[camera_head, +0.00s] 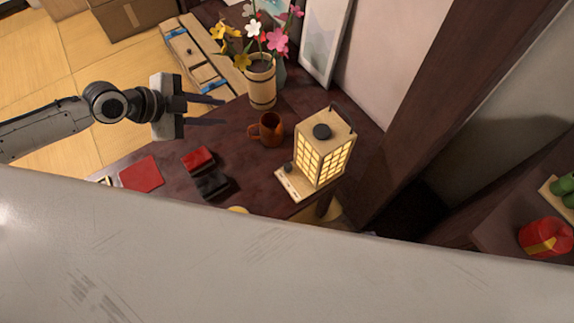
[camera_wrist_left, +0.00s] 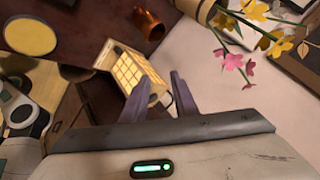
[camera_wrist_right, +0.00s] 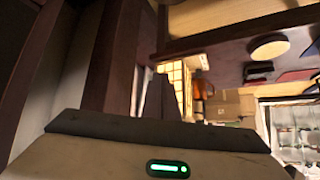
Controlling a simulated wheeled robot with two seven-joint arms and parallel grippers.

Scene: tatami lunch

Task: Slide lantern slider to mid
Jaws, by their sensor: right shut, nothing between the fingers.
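The lit paper lantern (camera_head: 323,150) stands on a dark table, on a pale wooden base (camera_head: 296,187). A small dark slider knob (camera_head: 287,168) shows at the base's left end, by the lantern's foot. My left gripper (camera_head: 224,111) is open and empty, left of the lantern and apart from it. In the left wrist view the lantern (camera_wrist_left: 135,72) shows beyond the open fingers (camera_wrist_left: 172,85). My right gripper (camera_wrist_right: 158,82) is shut and empty; the lit lantern (camera_wrist_right: 181,78) is partly hidden behind its fingers. The right gripper is not visible in the head view.
Red and black boxes (camera_head: 200,160) and a red napkin (camera_head: 141,173) lie nearer. A dark post (camera_head: 430,110) rises right of the lantern.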

